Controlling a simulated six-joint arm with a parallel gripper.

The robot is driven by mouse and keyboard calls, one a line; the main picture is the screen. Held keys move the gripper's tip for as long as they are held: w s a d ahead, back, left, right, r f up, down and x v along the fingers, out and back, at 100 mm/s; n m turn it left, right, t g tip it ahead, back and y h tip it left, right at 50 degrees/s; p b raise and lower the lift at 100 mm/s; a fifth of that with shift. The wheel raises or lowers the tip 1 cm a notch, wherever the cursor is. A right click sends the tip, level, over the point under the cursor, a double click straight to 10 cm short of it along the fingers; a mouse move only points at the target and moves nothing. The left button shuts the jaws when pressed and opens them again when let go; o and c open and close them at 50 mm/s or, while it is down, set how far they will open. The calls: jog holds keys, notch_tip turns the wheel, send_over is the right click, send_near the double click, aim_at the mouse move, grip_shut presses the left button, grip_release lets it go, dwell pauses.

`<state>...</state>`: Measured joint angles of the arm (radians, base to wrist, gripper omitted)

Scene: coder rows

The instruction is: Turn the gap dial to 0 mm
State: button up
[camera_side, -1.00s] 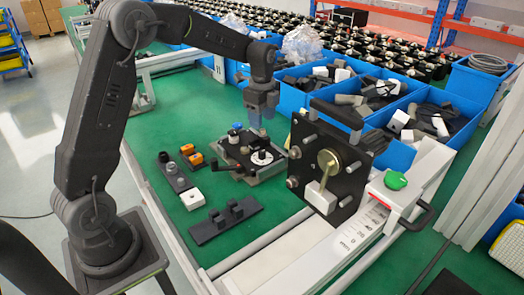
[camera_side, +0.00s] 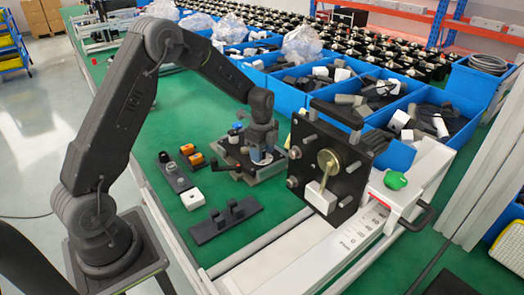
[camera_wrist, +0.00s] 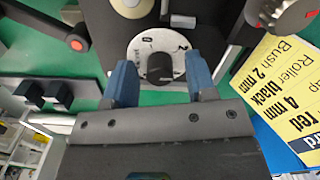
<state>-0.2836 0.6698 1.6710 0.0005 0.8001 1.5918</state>
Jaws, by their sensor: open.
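The gap dial is a white round plate with dark marks and a black knob at its middle (camera_wrist: 160,67). In the wrist view it lies between the two blue fingers of my gripper (camera_wrist: 160,78). The fingers are spread, with a visible space on each side of the knob. In the side view my gripper (camera_side: 262,152) points down over the dial on the dark fixture plate (camera_side: 240,163), hiding most of the dial. I cannot read the dial's setting in either view.
A yellow label card (camera_wrist: 290,95) lies right of the dial. A black plate with a brass disc (camera_side: 328,165) stands right of my gripper. Small switch blocks (camera_side: 187,150) and a dark two-post bracket (camera_side: 225,220) lie to the left. Blue bins (camera_side: 385,115) stand behind.

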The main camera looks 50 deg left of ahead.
jog(key=shift+c, duration=0.5)
jog(key=c, duration=0.8)
